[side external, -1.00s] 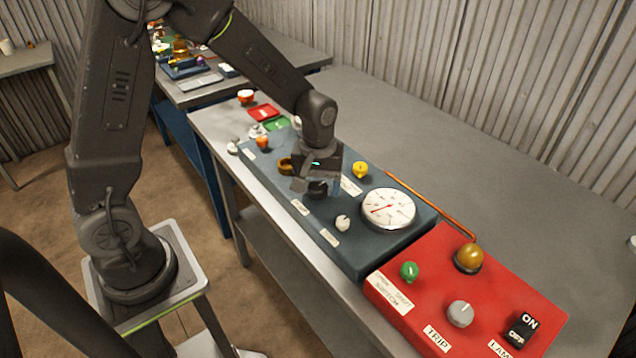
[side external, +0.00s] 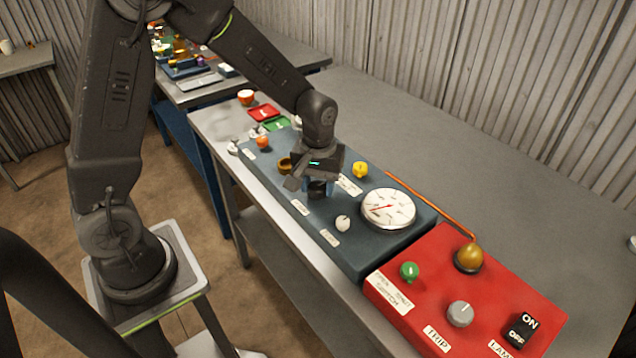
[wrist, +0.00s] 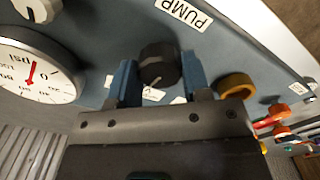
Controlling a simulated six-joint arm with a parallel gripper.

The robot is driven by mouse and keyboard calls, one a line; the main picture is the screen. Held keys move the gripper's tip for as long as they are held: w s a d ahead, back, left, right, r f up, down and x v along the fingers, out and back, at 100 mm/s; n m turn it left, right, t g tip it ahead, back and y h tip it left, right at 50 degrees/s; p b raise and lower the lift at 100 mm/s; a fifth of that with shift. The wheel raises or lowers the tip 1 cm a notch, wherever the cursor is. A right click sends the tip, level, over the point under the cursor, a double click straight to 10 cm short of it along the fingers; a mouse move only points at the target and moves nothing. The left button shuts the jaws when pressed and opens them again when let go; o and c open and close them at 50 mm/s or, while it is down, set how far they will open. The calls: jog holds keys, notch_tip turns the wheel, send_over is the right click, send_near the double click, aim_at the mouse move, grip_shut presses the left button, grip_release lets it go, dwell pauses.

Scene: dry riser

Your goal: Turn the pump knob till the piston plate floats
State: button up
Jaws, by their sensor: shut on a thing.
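The black pump knob (side external: 318,188) is on the blue panel beneath my gripper (side external: 317,182). In the wrist view the knob (wrist: 159,64) has a white mark and sits between my two blue fingers, beside the PUMP label (wrist: 184,13). My gripper is shut on it. A white dial gauge (side external: 388,208) with a red needle is to the right on the same panel; it shows partly in the wrist view (wrist: 38,72). I cannot make out which part is the piston plate. A brass-coloured ring (side external: 285,164) stands just left of the knob.
The blue panel (side external: 362,250) also carries a white knob (side external: 342,223), a yellow knob (side external: 360,170) and an orange knob (side external: 262,142). A red panel (side external: 408,322) with several controls adjoins it on the right. The grey bench (side external: 480,165) behind is mostly clear.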

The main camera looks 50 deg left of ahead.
aim_at(318, 186)
jog(key=m, duration=0.5)
jog(key=shift+m, duration=0.4)
dwell(0.4)
jog(key=o, duration=0.9)
jog(key=shift+o, duration=0.2)
jog(key=shift+r, duration=0.1)
notch_tip(318, 186, up, 14)
jog(key=shift+f, duration=0.2)
jog(key=shift+s+r, duration=0.1)
